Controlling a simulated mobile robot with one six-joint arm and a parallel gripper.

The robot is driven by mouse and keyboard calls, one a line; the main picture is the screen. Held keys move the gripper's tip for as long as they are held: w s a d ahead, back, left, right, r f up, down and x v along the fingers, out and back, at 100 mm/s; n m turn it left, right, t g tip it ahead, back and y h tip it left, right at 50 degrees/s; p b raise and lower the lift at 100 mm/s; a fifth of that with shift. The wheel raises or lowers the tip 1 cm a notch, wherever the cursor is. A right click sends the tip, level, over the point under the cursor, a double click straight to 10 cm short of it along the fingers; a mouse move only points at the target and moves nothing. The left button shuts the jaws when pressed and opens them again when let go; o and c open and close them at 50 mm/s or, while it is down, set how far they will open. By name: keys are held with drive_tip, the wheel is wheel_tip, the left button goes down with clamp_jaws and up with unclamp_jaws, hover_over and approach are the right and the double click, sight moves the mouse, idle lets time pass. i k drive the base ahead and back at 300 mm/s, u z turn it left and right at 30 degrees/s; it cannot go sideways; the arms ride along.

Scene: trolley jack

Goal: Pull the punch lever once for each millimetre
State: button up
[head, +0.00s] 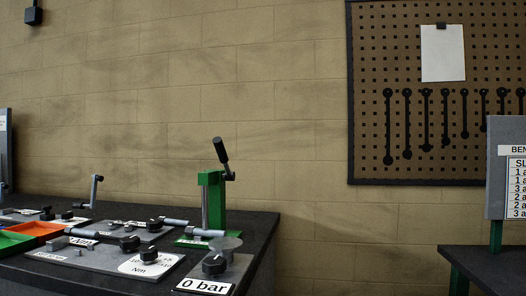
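A green upright stand (210,185) with a grey column stands at the right end of the dark bench. A lever with a black grip (221,150) is fixed at its top and points up, leaning a little left. It looks like the punch lever, but no label confirms this. The foot of the stand is partly hidden behind a grey plate and a round grey disc (223,243). My gripper is not in view.
The dark bench (262,222) holds grey panels with black knobs, a "0 bar" label (204,286), an orange tray (36,230) and a crank (95,190). A pegboard with wrenches (371,90) hangs behind. A sign board (495,150) stands right, beyond a gap.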

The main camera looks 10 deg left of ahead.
sight(218, 144)
drive_tip(key=z, duration=0.15)
drive_tip(key=k, duration=1.05)
drive_tip(key=u, duration=0.7)
drive_tip(key=i, duration=1)
drive_tip(key=u, duration=0.05)
